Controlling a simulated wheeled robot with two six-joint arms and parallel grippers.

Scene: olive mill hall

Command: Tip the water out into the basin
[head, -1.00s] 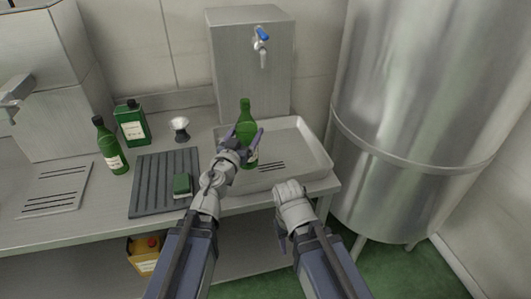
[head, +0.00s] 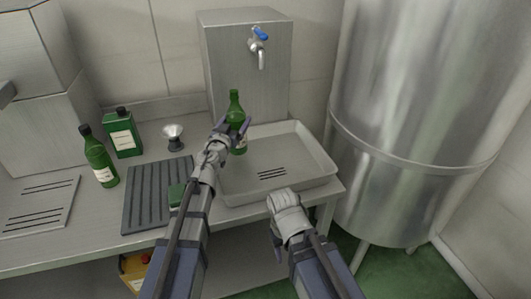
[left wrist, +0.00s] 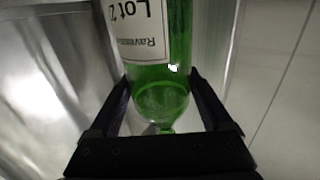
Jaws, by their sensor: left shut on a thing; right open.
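A green glass bottle (head: 236,104) with a pale label stands upright in my left gripper (head: 234,126), which is shut on it. In the head view it is over the back left part of the steel basin (head: 325,160), in front of the tap block. In the left wrist view the bottle (left wrist: 160,70) sits between the two dark fingers, its label partly cut off. I cannot tell how much water it holds. My right gripper (head: 277,238) is open and low in front of the basin's front edge, its fingers mostly hidden.
A tap (head: 260,45) juts from a steel block (head: 222,65) behind the basin. A ribbed mat (head: 143,205), a green sponge (head: 176,194), a dark green bottle (head: 98,158), a green tin (head: 122,132) and a funnel (head: 173,135) stand left. A large steel tank (head: 410,120) bounds the right.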

